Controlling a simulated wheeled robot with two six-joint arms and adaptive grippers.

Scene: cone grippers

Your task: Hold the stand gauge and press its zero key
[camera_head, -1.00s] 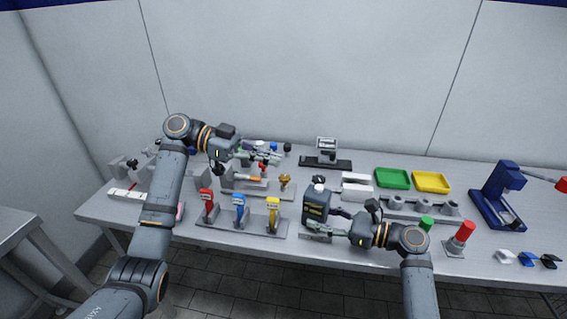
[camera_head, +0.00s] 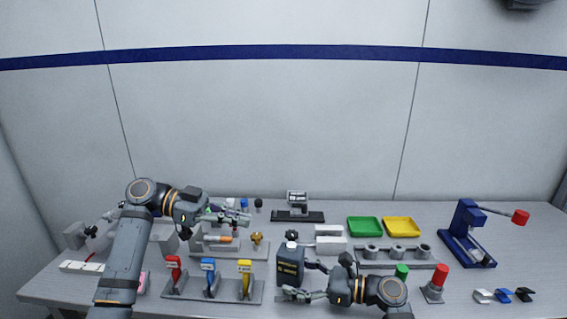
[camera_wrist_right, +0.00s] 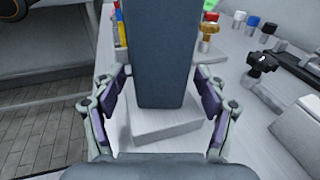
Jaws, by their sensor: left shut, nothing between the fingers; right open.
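What looks like the stand gauge (camera_head: 297,199), a small grey unit with a display on a long black base (camera_head: 298,216), stands at the back middle of the table. Its keys are too small to make out. My left gripper (camera_head: 243,218) is shut and empty, to the left of the gauge and apart from it in the picture. The right wrist view shows this dark body (camera_wrist_right: 160,50) between the open fingers, above a pale base (camera_wrist_right: 160,127).
Red, blue and yellow-handled tools stand in a rack (camera_head: 228,291) at front left. Green (camera_head: 365,226) and yellow (camera_head: 401,226) trays lie at back right. A blue press (camera_head: 466,238) with a red knob stands far right. A grey holder (camera_head: 385,262) stands right of the canister.

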